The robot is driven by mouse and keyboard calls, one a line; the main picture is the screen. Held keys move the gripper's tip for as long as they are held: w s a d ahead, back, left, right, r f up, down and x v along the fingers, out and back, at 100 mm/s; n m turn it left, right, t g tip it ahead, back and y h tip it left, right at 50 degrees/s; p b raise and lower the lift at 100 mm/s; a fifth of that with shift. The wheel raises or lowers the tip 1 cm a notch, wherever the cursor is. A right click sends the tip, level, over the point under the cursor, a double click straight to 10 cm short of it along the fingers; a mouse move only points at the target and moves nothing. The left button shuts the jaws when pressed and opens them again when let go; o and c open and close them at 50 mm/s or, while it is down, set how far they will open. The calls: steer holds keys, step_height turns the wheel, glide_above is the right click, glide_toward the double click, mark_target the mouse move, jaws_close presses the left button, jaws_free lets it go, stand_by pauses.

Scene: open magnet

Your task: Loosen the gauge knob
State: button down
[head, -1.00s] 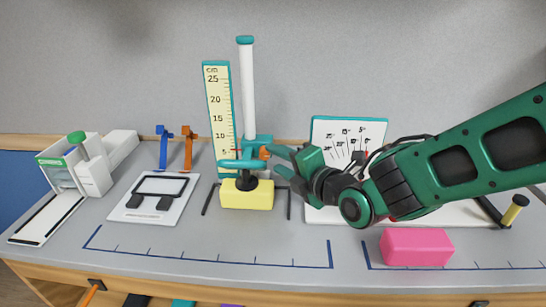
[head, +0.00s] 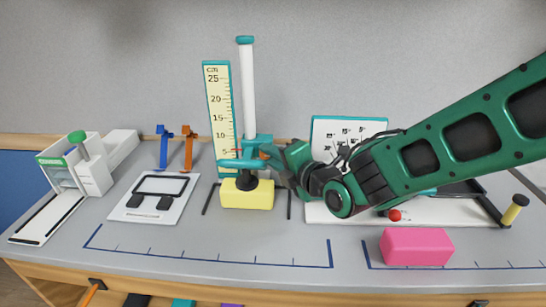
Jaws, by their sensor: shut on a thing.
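The height gauge (head: 248,95) stands upright at the back middle, a white post with a teal cap and a teal slider (head: 255,148) near its lower end. A cm scale (head: 218,110) stands just left of it. In the earlier picture an orange knob showed on the slider's right side; now my gripper hides it. My gripper (head: 272,158) reaches in from the right, its fingertips at the slider's right side, shut on what appears to be the knob. The contact itself is too small to see clearly.
A yellow block (head: 247,195) sits under the gauge. A pink block (head: 417,247) lies front right. A dial board (head: 340,130) stands behind my arm. Blue and orange clips (head: 188,147) stand to the left, beside a white plate (head: 135,208). The front middle table is clear.

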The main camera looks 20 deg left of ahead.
steer(key=shift+s+a+r+n+h, duration=0.1)
steer(key=shift+n+h, duration=0.7)
steer(key=shift+h, duration=0.2)
steer(key=shift+a+r+n+h, duration=0.1)
steer(key=shift+n+h, duration=0.7)
steer(key=shift+h, duration=0.2)
steer(key=shift+g, duration=0.3)
steer(key=c, duration=1.5)
jaws_free()
steer(key=shift+r, duration=0.1)
steer(key=shift+c, duration=0.2)
steer(key=v, duration=1)
steer(key=shift+s+d, duration=0.15)
steer(key=shift+s, duration=0.1)
steer(key=shift+r, duration=0.1)
